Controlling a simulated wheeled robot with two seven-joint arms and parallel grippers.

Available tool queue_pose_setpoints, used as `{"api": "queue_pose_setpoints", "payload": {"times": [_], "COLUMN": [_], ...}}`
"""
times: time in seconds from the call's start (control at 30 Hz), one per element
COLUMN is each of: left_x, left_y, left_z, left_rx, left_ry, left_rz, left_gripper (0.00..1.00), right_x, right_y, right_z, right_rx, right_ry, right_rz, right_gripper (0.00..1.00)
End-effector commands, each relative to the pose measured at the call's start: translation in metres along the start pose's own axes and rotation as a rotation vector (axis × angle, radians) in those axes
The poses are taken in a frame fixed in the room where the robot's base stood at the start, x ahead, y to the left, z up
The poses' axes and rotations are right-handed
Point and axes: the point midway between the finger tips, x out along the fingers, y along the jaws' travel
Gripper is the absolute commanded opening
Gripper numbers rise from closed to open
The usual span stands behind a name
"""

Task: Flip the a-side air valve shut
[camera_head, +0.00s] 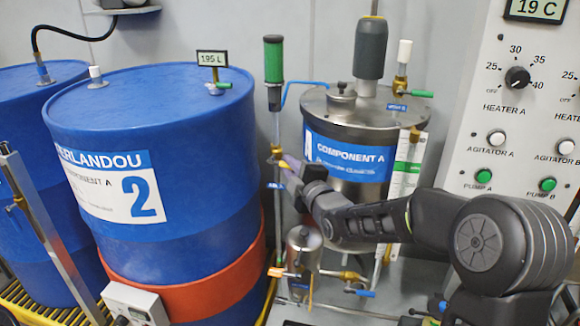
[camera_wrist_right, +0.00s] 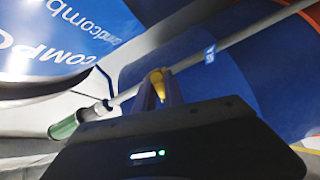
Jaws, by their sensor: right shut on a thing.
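The a-side air valve (camera_head: 276,158) is a small brass fitting on the thin vertical pipe between the blue drum and the steel Component A tank. A blue tag (camera_head: 275,186) sits just below it on the pipe. My right gripper (camera_head: 287,166) reaches in from the right at the valve. In the right wrist view, its two fingers (camera_wrist_right: 158,88) are closed around a small yellow handle (camera_wrist_right: 157,76), in front of the pipe. The fingers hide most of the handle, so its exact angle is hard to tell. My left gripper is not in view.
The blue drum (camera_head: 150,100) stands close left of the pipe, and the Component A tank (camera_head: 345,125) close right. A green cylinder (camera_head: 273,60) tops the pipe. A small steel pot (camera_head: 303,250) and other valves lie below. The control panel (camera_head: 515,130) is at the right.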

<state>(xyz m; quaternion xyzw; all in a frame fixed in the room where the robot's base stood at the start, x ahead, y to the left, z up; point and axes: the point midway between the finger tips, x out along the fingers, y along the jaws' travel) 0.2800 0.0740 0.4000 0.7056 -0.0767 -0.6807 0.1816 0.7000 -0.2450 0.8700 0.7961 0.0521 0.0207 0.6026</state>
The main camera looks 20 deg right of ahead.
Motion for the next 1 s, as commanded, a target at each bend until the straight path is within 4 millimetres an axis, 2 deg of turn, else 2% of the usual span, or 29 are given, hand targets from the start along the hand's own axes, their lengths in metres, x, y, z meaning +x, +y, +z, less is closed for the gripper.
{"api": "queue_pose_setpoints", "payload": {"times": [0.03, 0.2, 0.5, 0.53, 0.77, 1.0], "left_x": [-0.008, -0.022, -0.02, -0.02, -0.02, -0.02], "left_y": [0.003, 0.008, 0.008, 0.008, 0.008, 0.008], "left_z": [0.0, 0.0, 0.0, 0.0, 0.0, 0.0], "left_rx": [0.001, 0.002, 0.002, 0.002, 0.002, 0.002], "left_ry": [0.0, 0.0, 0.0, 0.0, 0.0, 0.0], "left_rz": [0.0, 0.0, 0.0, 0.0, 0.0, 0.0], "left_gripper": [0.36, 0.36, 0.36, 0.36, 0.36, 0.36], "right_x": [0.0, -0.001, -0.001, -0.001, -0.001, -0.001], "right_y": [0.007, 0.014, 0.01, 0.01, 0.01, 0.01], "right_z": [-0.002, -0.003, -0.001, -0.001, -0.002, -0.002], "right_rx": [-0.03, -0.146, -0.169, -0.168, -0.167, -0.167], "right_ry": [-0.008, -0.038, -0.043, -0.043, -0.042, -0.042], "right_rz": [-0.023, -0.115, -0.131, -0.13, -0.13, -0.13], "right_gripper": [0.0, 0.0, 0.0, 0.15, 0.34, 0.35]}}
